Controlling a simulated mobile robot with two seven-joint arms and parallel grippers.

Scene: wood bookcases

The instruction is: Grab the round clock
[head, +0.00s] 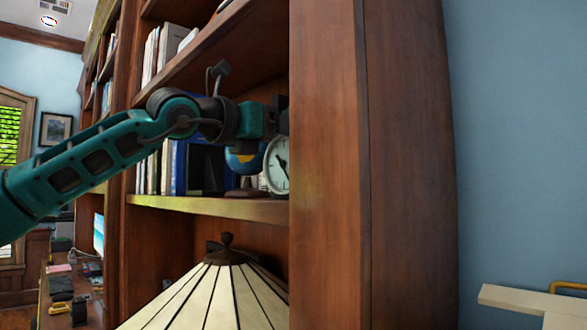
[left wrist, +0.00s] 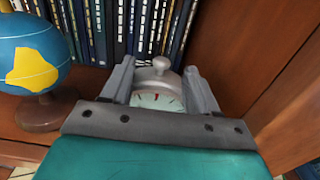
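The round clock (head: 277,165) has a white face and a pale grey rim. It stands on the middle shelf of the bookcase, partly cut off by the side panel in the head view. In the left wrist view the clock (left wrist: 157,88) shows its top knob and upper face between the two fingers. My left gripper (left wrist: 160,82) is open, with one finger on each side of the clock. I cannot tell whether the fingers touch it. In the head view my left gripper (head: 280,110) is at the clock's upper edge, mostly hidden by the panel. My right gripper is not in view.
A globe (left wrist: 32,55) on a brown base stands left of the clock. Several books (left wrist: 135,30) line the shelf behind it. The bookcase side panel (head: 330,200) is close on the right. A striped lampshade (head: 225,295) is below the shelf (head: 210,205).

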